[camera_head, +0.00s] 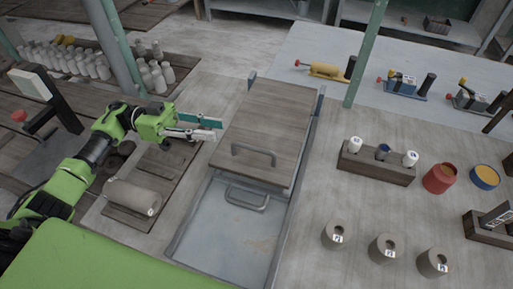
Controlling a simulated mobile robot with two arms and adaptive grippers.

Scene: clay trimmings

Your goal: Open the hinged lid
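The wooden lid (269,112) lies nearly flat over the back part of a grey metal bin (283,234), and looks closed there. A curved metal handle (254,155) is on its near end. A second metal handle (247,197) sits just in front, over the pale front part of the bin. My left gripper (217,130) is left of the lid, near its left edge, with its fingers pointing right. Its fingers look apart, with nothing between them. I cannot tell whether a fingertip touches the lid. My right gripper is not in view.
A pale clay roll (132,197) lies on a board below my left arm. Several clay cylinders (82,62) stand at the back left. Right of the bin are a wooden holder (376,171), numbered cylinders (382,248) and a red pot (439,178). A green post (366,55) rises behind.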

